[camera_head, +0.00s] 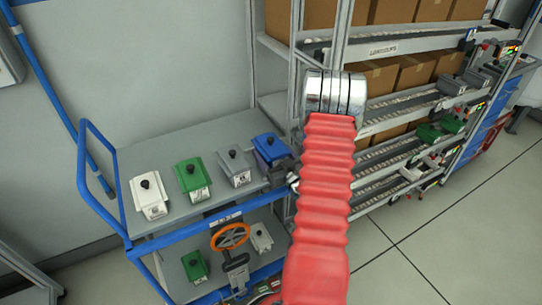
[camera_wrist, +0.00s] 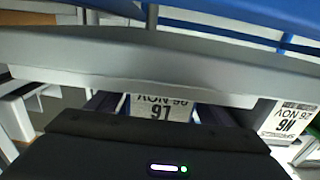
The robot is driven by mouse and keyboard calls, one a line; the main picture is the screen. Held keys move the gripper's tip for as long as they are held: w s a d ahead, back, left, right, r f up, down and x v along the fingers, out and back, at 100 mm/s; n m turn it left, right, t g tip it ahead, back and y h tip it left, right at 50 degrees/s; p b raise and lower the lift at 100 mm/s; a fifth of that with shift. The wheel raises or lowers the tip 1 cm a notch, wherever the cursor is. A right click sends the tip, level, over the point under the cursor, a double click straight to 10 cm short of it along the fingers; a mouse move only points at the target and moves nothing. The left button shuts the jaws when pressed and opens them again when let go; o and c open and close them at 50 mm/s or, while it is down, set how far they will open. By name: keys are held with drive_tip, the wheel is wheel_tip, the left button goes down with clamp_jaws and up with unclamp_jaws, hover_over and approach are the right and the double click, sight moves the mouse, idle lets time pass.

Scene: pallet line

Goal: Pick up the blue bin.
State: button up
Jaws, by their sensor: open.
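The blue bin (camera_head: 268,147), with a black knob on its lid, stands at the right end of the cart's top shelf. My gripper (camera_head: 273,168) is at the bin's front, partly hidden behind my red arm. The jaws are open. In the wrist view, which looks upside down, the blue bin's white label (camera_wrist: 160,108) shows straight ahead between the jaws. I cannot tell whether the jaws touch the bin. Its lower part is hidden in the head view.
A grey bin (camera_head: 234,167) stands close to the left, then a green bin (camera_head: 192,178) and a white bin (camera_head: 148,195). The cart's blue rail (camera_head: 195,227) runs along the shelf front. A rack upright (camera_head: 296,70) is close on the right. More bins and an orange handwheel (camera_head: 230,237) are below.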

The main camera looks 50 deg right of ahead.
drive_tip(key=shift+c, duration=0.2)
idle(0.3)
drive_tip(key=c, duration=1.5)
